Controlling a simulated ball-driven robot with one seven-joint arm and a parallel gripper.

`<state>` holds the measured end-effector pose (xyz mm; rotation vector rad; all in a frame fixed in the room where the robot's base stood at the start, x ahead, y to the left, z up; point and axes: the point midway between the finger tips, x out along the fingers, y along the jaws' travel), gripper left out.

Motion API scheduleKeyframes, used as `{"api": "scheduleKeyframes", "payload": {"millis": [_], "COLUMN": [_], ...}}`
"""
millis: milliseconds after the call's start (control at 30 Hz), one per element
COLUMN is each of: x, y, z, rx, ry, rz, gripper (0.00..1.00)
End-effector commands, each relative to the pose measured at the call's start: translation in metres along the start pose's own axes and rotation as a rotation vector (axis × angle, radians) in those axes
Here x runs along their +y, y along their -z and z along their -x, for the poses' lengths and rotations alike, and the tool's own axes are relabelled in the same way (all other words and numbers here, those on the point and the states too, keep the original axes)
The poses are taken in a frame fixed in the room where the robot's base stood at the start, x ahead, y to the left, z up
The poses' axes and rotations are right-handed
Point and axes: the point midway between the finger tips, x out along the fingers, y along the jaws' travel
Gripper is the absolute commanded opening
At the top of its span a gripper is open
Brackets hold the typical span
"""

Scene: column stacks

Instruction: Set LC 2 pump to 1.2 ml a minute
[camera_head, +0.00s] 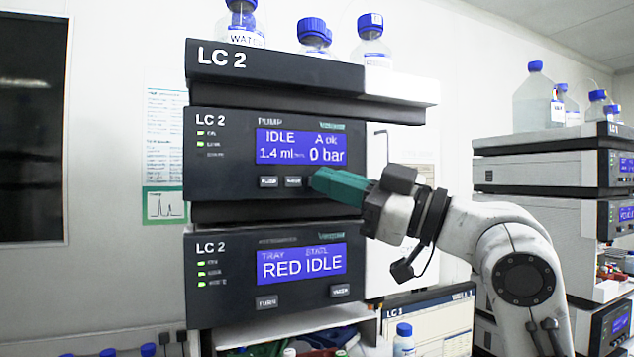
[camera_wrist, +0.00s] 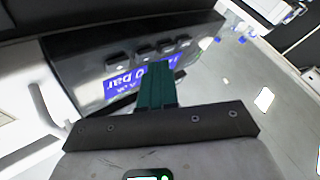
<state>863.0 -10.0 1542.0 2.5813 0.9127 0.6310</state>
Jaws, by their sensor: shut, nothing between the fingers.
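The LC 2 pump module (camera_head: 225,170) is the upper panel of the dark stack. Its blue pump display (camera_head: 300,147) reads IDLE, 1.4 ml/min, A ok, 0 bar. Below it I see a left button (camera_head: 268,182) and a second button (camera_head: 293,182); my gripper hides the panel to their right. My green-fingered gripper (camera_head: 318,180) is shut and empty, its tips at the panel just right of the second button. I cannot tell whether they touch. In the wrist view, several buttons (camera_wrist: 143,53) lie beyond the fingertips (camera_wrist: 157,68), and the fingers partly cover the display (camera_wrist: 125,86).
The LC 2 tray module (camera_head: 217,285) below reads RED IDLE. Blue-capped bottles (camera_head: 314,38) stand on top of the stack. A second LC 1 stack (camera_head: 540,160) stands at the right, behind my arm. A blue-capped bottle (camera_head: 404,342) stands low, near the middle.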

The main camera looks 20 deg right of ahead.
Motion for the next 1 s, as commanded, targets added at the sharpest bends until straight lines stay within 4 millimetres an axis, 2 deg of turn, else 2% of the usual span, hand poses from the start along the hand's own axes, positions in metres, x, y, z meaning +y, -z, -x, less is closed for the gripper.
{"api": "scheduleKeyframes", "payload": {"millis": [1000], "x": [0.0043], "y": [-0.0041], "z": [-0.0058], "rx": [0.000], "ry": [0.000], "rz": [0.000], "gripper": [0.00]}}
